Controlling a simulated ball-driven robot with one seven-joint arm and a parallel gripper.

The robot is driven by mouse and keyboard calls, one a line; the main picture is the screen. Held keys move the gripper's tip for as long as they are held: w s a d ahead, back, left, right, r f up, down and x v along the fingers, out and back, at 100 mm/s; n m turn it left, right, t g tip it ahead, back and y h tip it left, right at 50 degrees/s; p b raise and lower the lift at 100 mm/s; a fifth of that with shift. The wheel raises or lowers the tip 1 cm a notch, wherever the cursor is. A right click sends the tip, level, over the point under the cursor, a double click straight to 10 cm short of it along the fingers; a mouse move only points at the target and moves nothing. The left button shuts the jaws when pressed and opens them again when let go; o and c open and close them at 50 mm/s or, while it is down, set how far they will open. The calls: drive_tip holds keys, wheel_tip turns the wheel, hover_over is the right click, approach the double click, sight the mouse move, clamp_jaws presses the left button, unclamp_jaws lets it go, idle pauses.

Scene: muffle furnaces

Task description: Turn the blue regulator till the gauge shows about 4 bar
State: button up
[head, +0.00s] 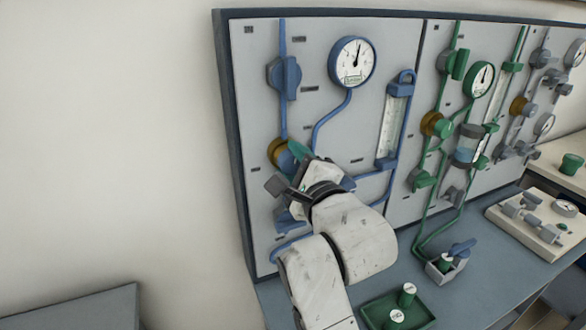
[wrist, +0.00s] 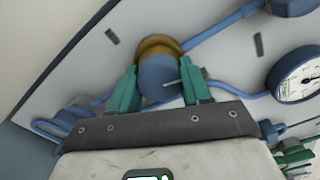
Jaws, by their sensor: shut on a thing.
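The blue regulator (wrist: 158,77) has a round blue knob with a brass collar behind it. It sits on the blue line of the left panel and also shows in the head view (head: 284,160), partly hidden by my gripper. My gripper (wrist: 163,84) has its two green fingers shut on either side of the knob. In the head view my gripper (head: 298,158) reaches the panel from the lower right. The blue gauge (head: 352,63) is above right of the regulator, its needle pointing up and slightly right. The numbers are too small to read. The gauge also shows at the wrist view's right edge (wrist: 298,82).
A blue valve (head: 284,77) is above the regulator, and a blue flowmeter (head: 392,122) stands to its right. A green line with its own gauge (head: 481,80) is further right. The left wall is bare.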

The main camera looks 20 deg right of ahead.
drive_tip(key=shift+f+m, duration=0.1)
drive_tip(key=shift+m, duration=0.4)
drive_tip(key=o, duration=1.1)
drive_tip(key=shift+c, duration=0.2)
drive_tip(key=s+b, duration=0.1)
drive_tip(key=s, duration=0.9)
drive_tip(key=shift+s+b, duration=0.35)
drive_tip(key=shift+s, duration=0.05)
